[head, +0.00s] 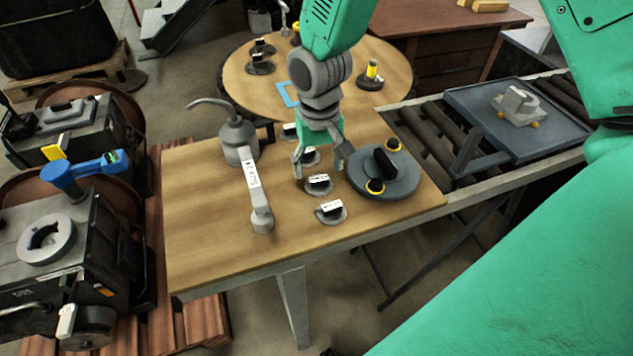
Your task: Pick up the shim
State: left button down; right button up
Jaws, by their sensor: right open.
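Several small round grey pieces with white-labelled tabs stand in a row on the wooden table; which one is the shim I cannot tell from the labels. The nearest piece (331,211) and the one behind it (319,184) show clearly. A third piece (310,157) sits partly behind my fingers, and another (289,130) is partly hidden by my gripper. My right gripper (319,166) points down over the row, open, its fingers spread either side of the third piece. I see nothing held between them. My left gripper is not in view.
A grey disc with yellow knobs (385,181) lies close right of the gripper. Behind are a round table (240,88) and a roller conveyor with a tray (478,115). The table's front left is clear.

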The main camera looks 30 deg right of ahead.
aim_at(319, 179)
jog(key=f, duration=0.5)
jog(key=shift+w+d, duration=0.2)
jog(key=shift+d, duration=0.05)
jog(key=shift+r, duration=0.1)
jog(key=shift+s+a, duration=0.1)
jog(key=shift+a, duration=0.05)
jog(key=c, duration=1.2)
jog(key=shift+r, duration=0.1)
